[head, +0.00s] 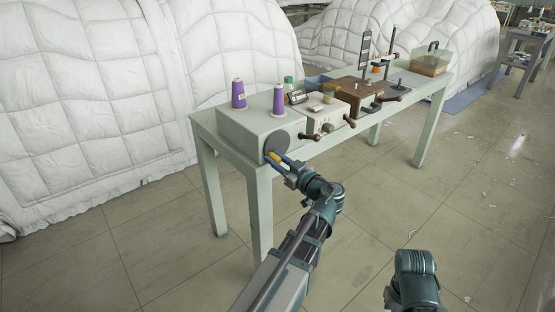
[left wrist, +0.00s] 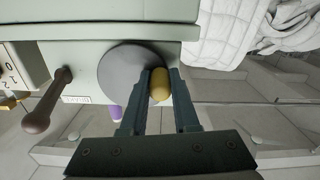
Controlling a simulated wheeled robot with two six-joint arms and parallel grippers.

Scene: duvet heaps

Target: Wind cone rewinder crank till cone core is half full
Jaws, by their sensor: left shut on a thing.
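The pale green rewinder box (head: 245,124) stands at the near end of a long table. Two purple thread cones (head: 238,95) (head: 279,100) stand upright on top of it. A round grey crank disc (head: 279,142) is on its front face; it also shows in the left wrist view (left wrist: 122,72). A yellow crank knob (left wrist: 160,85) sticks out near the disc's edge. My left gripper (head: 275,158) is shut on this knob, with a finger on either side of it. How full the cone cores are, I cannot tell. My right gripper is not in view.
White quilted heaps (head: 90,90) stand behind. The tiled floor (head: 400,200) in front is open, with small white scraps.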

